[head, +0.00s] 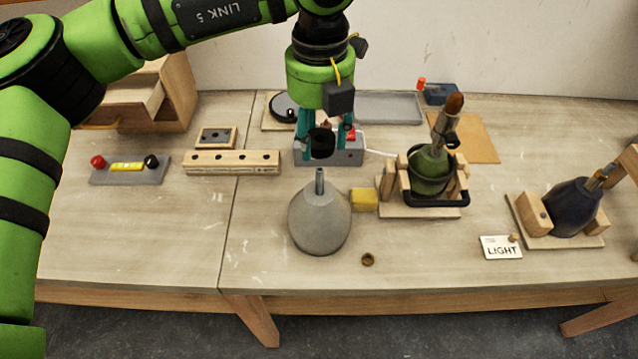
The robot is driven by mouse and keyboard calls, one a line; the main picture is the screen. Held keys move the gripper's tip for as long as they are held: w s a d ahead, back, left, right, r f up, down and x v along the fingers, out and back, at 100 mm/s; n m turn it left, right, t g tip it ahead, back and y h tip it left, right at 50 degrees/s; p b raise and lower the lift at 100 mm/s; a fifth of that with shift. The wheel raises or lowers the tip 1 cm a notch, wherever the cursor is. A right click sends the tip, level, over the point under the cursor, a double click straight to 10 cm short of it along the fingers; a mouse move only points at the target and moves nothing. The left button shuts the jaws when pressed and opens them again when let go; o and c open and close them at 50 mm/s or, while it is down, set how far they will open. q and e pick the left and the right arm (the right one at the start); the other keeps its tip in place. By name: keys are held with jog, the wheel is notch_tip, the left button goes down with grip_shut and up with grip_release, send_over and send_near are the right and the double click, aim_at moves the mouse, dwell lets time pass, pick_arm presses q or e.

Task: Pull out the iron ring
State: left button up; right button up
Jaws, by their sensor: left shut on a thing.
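A short, dark, hollow piece that looks like the iron ring (321,143) sits between the teal fingers of my left gripper (322,136). The gripper points down and is shut on it. In the picture the ring overlaps the grey block (343,156) with a red part on top; I cannot tell whether ring and block touch. The gripper hides part of the block. My right gripper is not in view.
A grey, narrow-necked lamp body (319,217) stands in front of the gripper. To the right are a yellow block (364,199), a green lamp body (429,168) in a wooden cradle and a dark blue one (571,207). A small brass ring (368,259) lies near the front edge.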

pick_arm(q)
jog(key=shift+r+p, duration=0.75)
jog(key=shift+r, duration=1)
jog(key=shift+f, duration=0.1)
